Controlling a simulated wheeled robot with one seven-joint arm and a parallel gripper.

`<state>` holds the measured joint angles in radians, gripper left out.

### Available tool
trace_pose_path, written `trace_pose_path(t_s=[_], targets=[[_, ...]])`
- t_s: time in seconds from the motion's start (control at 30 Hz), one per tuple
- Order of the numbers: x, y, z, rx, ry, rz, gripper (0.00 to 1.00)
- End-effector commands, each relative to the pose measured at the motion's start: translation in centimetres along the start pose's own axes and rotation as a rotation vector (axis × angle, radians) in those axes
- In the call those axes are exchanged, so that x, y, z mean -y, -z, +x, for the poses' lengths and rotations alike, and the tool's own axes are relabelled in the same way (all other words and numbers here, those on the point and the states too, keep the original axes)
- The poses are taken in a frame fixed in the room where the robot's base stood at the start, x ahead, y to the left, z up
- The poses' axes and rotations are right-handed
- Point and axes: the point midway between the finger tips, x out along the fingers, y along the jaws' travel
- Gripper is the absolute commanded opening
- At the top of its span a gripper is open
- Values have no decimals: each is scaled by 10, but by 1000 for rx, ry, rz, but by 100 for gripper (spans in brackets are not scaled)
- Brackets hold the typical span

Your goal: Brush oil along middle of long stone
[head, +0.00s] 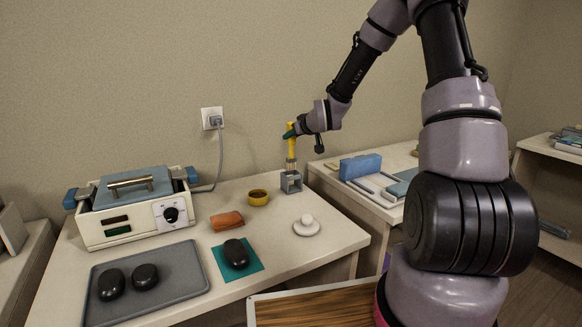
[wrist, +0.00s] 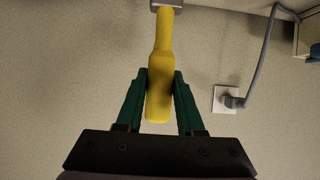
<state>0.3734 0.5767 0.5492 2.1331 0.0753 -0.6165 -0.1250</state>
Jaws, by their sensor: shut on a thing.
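My gripper (head: 290,132) is shut on the yellow handle of a brush (head: 291,145). In the wrist view the green fingers (wrist: 160,95) lie on either side of the handle (wrist: 162,75). The brush is upright, its metal ferrule just above or in a small grey square holder (head: 291,182); I cannot tell if the bristles are inside. A dark oval stone (head: 236,253) lies on a teal cloth (head: 254,270). A yellow round dish (head: 258,197) with dark contents stands left of the holder; I cannot tell if it is oil.
A grey tray (head: 187,285) holds two dark stones (head: 111,284). A white and teal warmer (head: 137,207) stands behind it. A rolled orange cloth (head: 227,221) and a white knobbed disc (head: 306,225) lie nearby. A side table with a blue block (head: 360,166) is at right.

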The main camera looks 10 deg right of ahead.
Motion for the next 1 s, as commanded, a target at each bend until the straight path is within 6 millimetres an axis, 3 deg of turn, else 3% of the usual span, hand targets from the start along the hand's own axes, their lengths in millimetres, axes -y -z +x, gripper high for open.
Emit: trace_pose_path(t_s=[0.7, 1.0], targets=[[0, 32, -17, -1, 0, -1, 0], [0, 36, -20, -1, 0, -1, 0]])
